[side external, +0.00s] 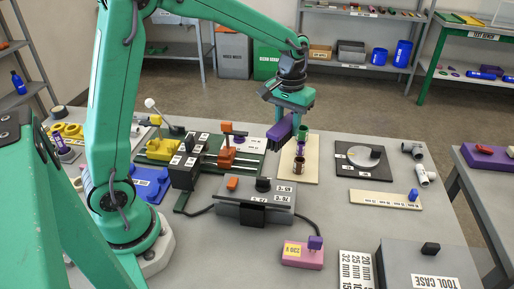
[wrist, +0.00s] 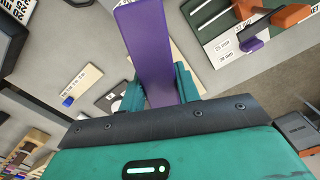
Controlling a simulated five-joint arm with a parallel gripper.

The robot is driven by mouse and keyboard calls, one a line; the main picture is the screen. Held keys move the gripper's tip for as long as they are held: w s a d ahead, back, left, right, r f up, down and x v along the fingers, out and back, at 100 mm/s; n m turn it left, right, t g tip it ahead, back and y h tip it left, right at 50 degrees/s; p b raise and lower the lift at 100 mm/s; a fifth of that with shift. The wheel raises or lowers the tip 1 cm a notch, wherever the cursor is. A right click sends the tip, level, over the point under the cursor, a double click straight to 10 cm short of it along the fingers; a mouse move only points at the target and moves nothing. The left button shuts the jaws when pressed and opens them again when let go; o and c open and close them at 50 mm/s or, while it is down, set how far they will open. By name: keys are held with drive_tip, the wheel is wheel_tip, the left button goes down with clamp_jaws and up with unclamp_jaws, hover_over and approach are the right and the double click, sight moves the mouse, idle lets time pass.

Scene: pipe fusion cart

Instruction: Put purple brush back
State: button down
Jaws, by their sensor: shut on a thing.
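My gripper (side external: 291,112) is above the back middle of the bench and shut on a purple block-like thing, which I take for the purple brush (side external: 281,129). In the wrist view the brush (wrist: 148,45) extends away between the two green fingers (wrist: 160,92). A beige board (side external: 312,174) lies below and to the right of the brush. It bears a brown cup (side external: 299,166), a purple cup (side external: 300,149) and a green cup (side external: 303,133). The held brush is above the bench, apart from the cups as far as I can tell.
A fusion machine with an orange-topped clamp (side external: 226,156) stands left of the board. A grey heater box (side external: 252,205) is in front. A dark plate with a grey disc (side external: 364,160) lies to the right. A pink box (side external: 302,257) and tool case (side external: 425,262) are nearest.

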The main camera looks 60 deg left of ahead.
drive_tip(key=s+d+f+m, duration=0.1)
drive_tip(key=d+f+m, duration=0.1)
drive_tip(key=d, duration=0.8)
drive_tip(key=d+f+m, duration=0.2)
drive_tip(key=d, duration=0.9)
drive_tip(key=shift+s+d, duration=0.25)
drive_tip(key=shift+s, duration=0.15)
drive_tip(key=shift+f, duration=0.15)
drive_tip(key=w+a+f, duration=0.4)
drive_tip(key=w+a, duration=0.1)
drive_tip(key=w+a+f, duration=0.3)
drive_tip(key=shift+w+a, duration=0.1)
drive_tip(key=shift+w, duration=0.15)
drive_tip(key=shift+f, duration=1.95)
drive_tip(key=shift+f, duration=0.1)
drive_tip(key=c, duration=1)
unclamp_jaws()
